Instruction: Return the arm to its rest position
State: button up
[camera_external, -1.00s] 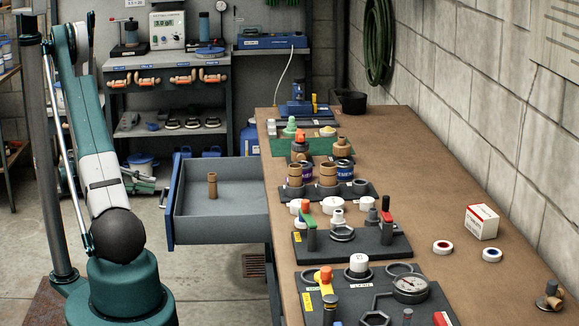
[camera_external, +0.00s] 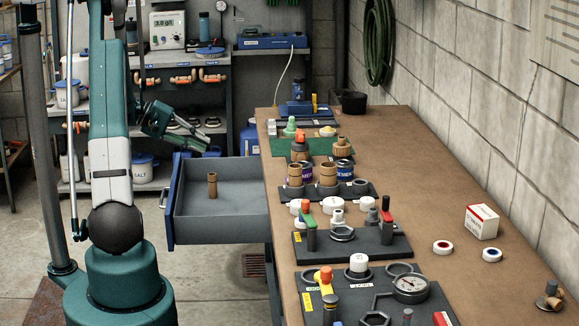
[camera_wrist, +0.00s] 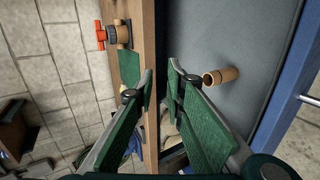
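My arm (camera_external: 112,150) stands at the left of the external view, its upper link almost upright. My gripper (camera_wrist: 161,82) shows in the wrist view with two green-padded fingers, a narrow gap between their tips and nothing held.
The blue-fronted drawer (camera_external: 226,205) is pulled out from the brown workbench (camera_external: 420,160). The bench carries several fittings and a gauge (camera_external: 410,288). A shelf unit (camera_external: 190,60) stands behind. The floor between my base and the drawer is clear.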

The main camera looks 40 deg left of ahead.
jog(key=s+d+r+m+g+y, duration=0.15)
jog(key=d+r, duration=0.35)
jog(key=d, duration=0.7)
jog(key=s+d+r+m+g+y, duration=0.1)
jog(key=s+d+r+y, duration=0.2)
jog(key=d, duration=1)
jog(key=s+d+r+m+y, duration=0.1)
jog(key=s+d+m+y, duration=0.1)
jog(key=s+d, duration=0.5)
jog(key=s+d+r+m+t+y, duration=0.1)
jog(key=s+d+r+m+y, duration=0.1)
jog(key=s+d+m, duration=0.2)
jog(key=shift+s+d+r, duration=0.2)
jog(key=shift+s+d, duration=1.55)
jog(key=shift+s, duration=1.9)
jog(key=shift+t, duration=0.25)
